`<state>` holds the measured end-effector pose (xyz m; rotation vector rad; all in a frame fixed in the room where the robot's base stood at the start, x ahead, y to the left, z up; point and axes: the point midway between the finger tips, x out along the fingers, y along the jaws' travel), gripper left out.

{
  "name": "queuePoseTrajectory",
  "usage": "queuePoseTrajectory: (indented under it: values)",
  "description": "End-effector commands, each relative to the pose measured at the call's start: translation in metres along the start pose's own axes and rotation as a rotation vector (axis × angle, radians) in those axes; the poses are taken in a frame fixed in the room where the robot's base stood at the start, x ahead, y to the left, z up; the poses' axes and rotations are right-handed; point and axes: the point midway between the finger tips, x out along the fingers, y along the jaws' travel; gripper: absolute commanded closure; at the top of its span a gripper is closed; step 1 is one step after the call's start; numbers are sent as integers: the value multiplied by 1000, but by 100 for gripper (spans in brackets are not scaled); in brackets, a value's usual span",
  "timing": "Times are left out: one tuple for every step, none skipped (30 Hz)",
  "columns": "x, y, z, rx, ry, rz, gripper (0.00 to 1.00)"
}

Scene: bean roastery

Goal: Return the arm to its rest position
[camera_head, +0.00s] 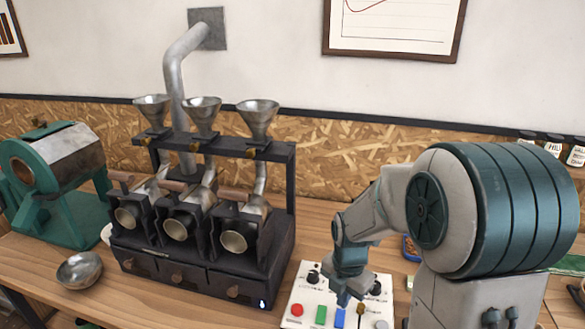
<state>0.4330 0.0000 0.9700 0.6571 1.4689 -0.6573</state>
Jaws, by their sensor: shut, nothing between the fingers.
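My arm reaches in from the right side of the head view, its large teal and grey link filling much of that side. My gripper (350,291) points down over the white control panel (296,294) on the wooden table. It is shut and empty, close above the panel's blue and green buttons. Whether the fingertips touch the panel cannot be told. Part of the panel is hidden behind the gripper and arm.
A black sample roaster (200,262) with several metal funnels stands left of the panel. A green drum machine (55,190) and a metal bowl (80,269) are further left. A wall with a framed chart (393,26) is behind. My arm hides some table items at right.

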Motion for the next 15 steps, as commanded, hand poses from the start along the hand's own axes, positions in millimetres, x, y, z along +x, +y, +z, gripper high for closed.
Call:
queuePoseTrajectory:
  values:
    - [-5, -2, -1, 41, -7, 4, 100]
    - [-8, -3, -2, 77, -11, 7, 100]
    - [-14, -6, -4, 136, -19, 12, 100]
    - [-18, -8, -6, 188, -24, 16, 100]
    - [-23, -10, -8, 244, -29, 21, 100]
    - [-30, -13, -11, 325, -37, 30, 100]
    - [-35, -16, -13, 387, -42, 37, 100]
    - [-40, -19, -16, 451, -46, 44, 100]
    - [-46, -23, -19, 534, -51, 53, 100]
    - [-51, -26, -21, 598, -54, 62, 100]
    - [-55, -28, -23, 661, -57, 70, 100]
    - [-61, -32, -27, 746, -59, 82, 100]
    - [-65, -35, -30, 809, -60, 92, 100]
    - [-69, -38, -32, 871, -60, 101, 100]
    - [-74, -42, -36, 955, -59, 113, 100]
